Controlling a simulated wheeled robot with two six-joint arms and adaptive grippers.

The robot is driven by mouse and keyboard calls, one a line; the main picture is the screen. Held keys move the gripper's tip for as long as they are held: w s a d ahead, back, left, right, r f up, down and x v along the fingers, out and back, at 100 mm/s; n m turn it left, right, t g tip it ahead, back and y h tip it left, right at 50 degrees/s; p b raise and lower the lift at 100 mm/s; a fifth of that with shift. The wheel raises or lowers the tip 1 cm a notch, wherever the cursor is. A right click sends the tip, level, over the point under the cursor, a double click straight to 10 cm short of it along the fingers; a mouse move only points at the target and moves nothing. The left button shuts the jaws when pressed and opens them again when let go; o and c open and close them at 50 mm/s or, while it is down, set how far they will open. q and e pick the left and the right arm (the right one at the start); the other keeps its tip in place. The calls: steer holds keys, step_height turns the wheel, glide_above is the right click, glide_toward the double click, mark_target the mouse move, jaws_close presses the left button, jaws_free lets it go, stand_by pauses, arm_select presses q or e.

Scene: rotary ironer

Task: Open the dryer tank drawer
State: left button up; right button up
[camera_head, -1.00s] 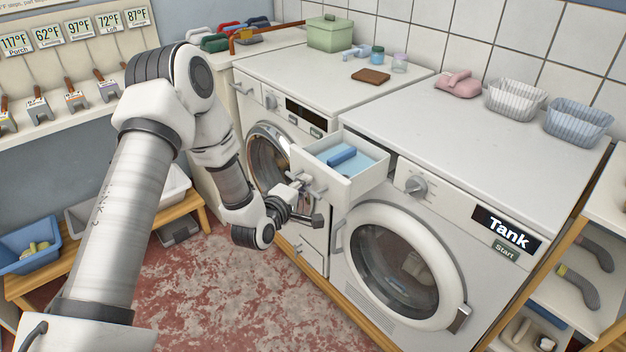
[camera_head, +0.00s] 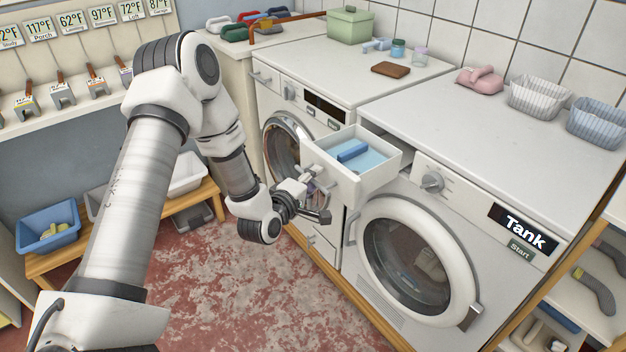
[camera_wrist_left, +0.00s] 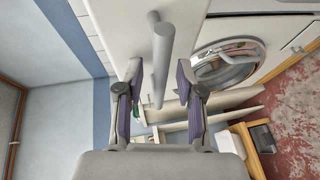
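The dryer (camera_head: 480,150) labelled Tank has its tank drawer (camera_head: 378,182) pulled well out at its upper left. The white drawer holds pale blue water-like contents and a blue block (camera_head: 352,151). My left gripper (camera_head: 318,203) is just in front of the drawer's front, by its handle. In the left wrist view, the grey handle bar (camera_wrist_left: 160,60) stands between the two spread fingers (camera_wrist_left: 158,98), with gaps on both sides. The left gripper is open. My right gripper is not in view.
A second machine (camera_head: 330,75) with a round door adjoins the dryer on the left. The dryer's round door (camera_head: 415,262) is closed below the drawer. A bench with a blue tub (camera_head: 47,228) stands at left. Red patchy floor in front is clear.

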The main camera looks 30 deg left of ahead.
arm_select(q)
steer(key=v, duration=0.7)
steer(key=shift+s, duration=0.2)
steer(key=shift+f, duration=0.1)
